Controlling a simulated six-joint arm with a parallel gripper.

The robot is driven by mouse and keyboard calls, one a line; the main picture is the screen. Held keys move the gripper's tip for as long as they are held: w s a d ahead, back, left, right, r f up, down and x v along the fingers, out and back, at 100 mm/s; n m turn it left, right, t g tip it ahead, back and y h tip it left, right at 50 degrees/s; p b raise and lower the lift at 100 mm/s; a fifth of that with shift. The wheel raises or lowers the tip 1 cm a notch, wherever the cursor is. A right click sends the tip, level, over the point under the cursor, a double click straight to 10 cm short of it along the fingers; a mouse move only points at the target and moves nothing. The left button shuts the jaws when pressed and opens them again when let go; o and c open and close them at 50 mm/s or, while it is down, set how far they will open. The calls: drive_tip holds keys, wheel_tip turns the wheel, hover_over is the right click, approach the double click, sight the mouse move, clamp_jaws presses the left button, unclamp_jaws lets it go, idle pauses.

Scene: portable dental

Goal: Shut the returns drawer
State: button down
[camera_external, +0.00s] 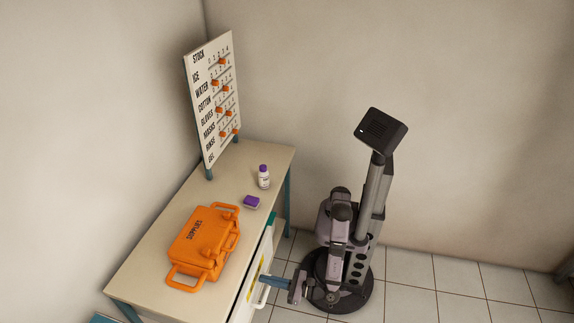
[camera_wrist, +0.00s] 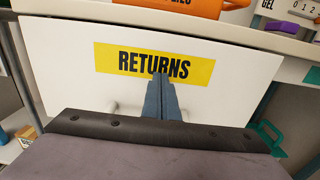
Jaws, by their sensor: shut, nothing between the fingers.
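The returns drawer shows in the wrist view as a wide white front (camera_wrist: 60,60) with a yellow label (camera_wrist: 200,70) reading RETURNS. In the external view its white front (camera_external: 243,299) is below the table's right edge. How far it stands out is hard to tell. My gripper (camera_wrist: 161,76) is shut and empty, its blue-grey fingertips over the label's lower middle. They are at or very near the front; contact cannot be told. In the external view my gripper (camera_external: 266,279) reaches left to the drawer. My wrist hides the front's lower part.
The beige table (camera_external: 150,265) carries an orange supplies case (camera_external: 205,240), a purple block (camera_external: 252,202) and a white bottle with a purple cap (camera_external: 264,177). A stock board (camera_external: 208,110) stands at the back. Tiled floor (camera_external: 430,275) is clear to the right.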

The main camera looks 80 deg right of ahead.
sight(257, 276)
drive_tip(key=shift+w, duration=0.4)
drive_tip(key=shift+w+r+p, duration=0.15)
drive_tip(key=shift+w+p, duration=0.45)
drive_tip(key=shift+w, duration=1.85)
drive_tip(key=shift+s, duration=0.15)
drive_tip(key=s+p, duration=0.2)
drive_tip(key=s, duration=1.2)
drive_tip(key=shift+s, duration=0.2)
